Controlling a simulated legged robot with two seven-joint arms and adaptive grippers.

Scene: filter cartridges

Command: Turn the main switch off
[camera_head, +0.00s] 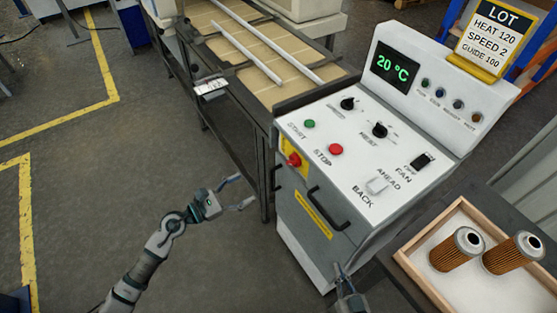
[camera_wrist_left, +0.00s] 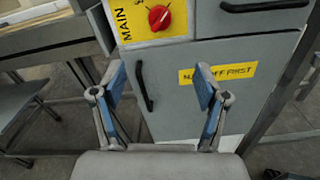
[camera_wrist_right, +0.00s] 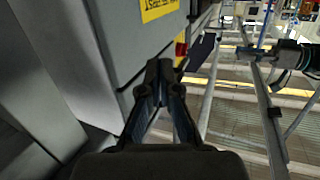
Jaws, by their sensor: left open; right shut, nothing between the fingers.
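The main switch (camera_head: 294,160) is a red knob on a yellow plate on the cabinet's front left. In the left wrist view the red knob (camera_wrist_left: 159,18) shows at the top, beside the word MAIN. My left gripper (camera_head: 240,190) is open and empty, left of the cabinet and apart from the switch. It also shows in the left wrist view (camera_wrist_left: 160,85), with the knob beyond its fingers. My right gripper (camera_head: 343,272) is shut and empty, low at the cabinet's front right. It also shows in the right wrist view (camera_wrist_right: 159,75).
The control cabinet (camera_head: 325,236) has black handles and a sloped panel with knobs, buttons and a display (camera_head: 395,68) reading 20 °C. A wooden tray (camera_head: 425,284) with two filter cartridges stands at right. A conveyor (camera_head: 225,50) lies behind. The floor at left is clear.

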